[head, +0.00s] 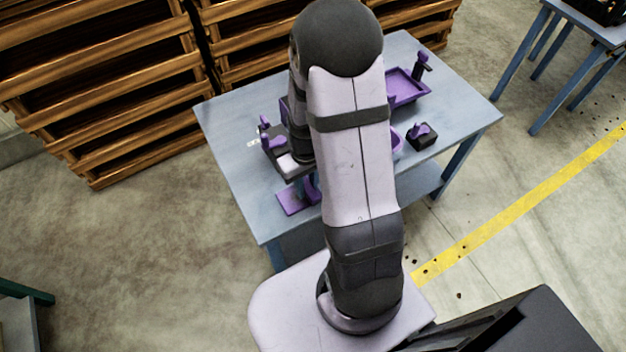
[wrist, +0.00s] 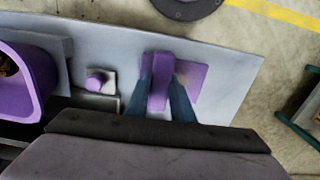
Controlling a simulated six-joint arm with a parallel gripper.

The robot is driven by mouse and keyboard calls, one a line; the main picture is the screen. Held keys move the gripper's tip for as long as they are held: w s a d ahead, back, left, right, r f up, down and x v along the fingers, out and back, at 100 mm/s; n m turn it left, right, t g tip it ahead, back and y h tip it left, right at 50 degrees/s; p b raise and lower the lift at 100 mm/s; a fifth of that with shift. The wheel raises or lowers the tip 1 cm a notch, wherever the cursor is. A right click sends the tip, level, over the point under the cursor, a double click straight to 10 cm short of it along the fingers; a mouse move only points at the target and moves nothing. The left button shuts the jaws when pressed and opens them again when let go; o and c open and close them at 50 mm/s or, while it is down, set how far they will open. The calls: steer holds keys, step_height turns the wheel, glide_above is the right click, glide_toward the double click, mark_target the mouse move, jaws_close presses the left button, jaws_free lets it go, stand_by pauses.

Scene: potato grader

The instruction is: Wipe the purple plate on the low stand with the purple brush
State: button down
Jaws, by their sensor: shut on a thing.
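The purple plate (head: 290,201) lies flat near the front left edge of the blue-grey table, partly behind my arm. In the wrist view the plate (wrist: 191,84) shows to the right of the brush and behind it; the low stand cannot be made out. My gripper (wrist: 161,88) is shut on the purple brush (wrist: 159,70), whose long purple body stands between the two blue-grey fingers. The brush overlaps the plate in this view; whether it touches the plate I cannot tell. In the head view the arm hides most of the gripper.
A purple container (wrist: 36,84) and a pale block with a purple knob (wrist: 96,82) are left of the gripper. A purple tray (head: 408,88) and a dark block with a purple top (head: 421,136) stand on the right of the table (head: 462,112). Wooden crates stand behind.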

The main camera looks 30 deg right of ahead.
mark_target(290, 202)
steer(key=shift+a+p, duration=0.55)
steer(key=shift+a, duration=3)
steer(key=shift+s+r+p, duration=0.1)
steer(key=shift+r+p, duration=0.1)
steer(key=shift+p, duration=0.25)
steer(key=shift+d+f, duration=0.2)
steer(key=shift+d, duration=0.7)
steer(key=shift+d+p, duration=0.45)
steer(key=shift+d, duration=3.65)
steer(key=shift+r+p, duration=0.35)
steer(key=shift+p, duration=0.2)
step_height(290, 202, up, 2)
steer(key=shift+r+p, duration=0.15)
steer(key=shift+p, duration=0.25)
steer(key=shift+r+p, duration=0.25)
steer(key=shift+p, duration=0.1)
step_height(290, 202, up, 5)
steer(key=p, duration=0.4)
steer(key=shift+f+p, duration=0.15)
steer(key=shift+p, duration=0.15)
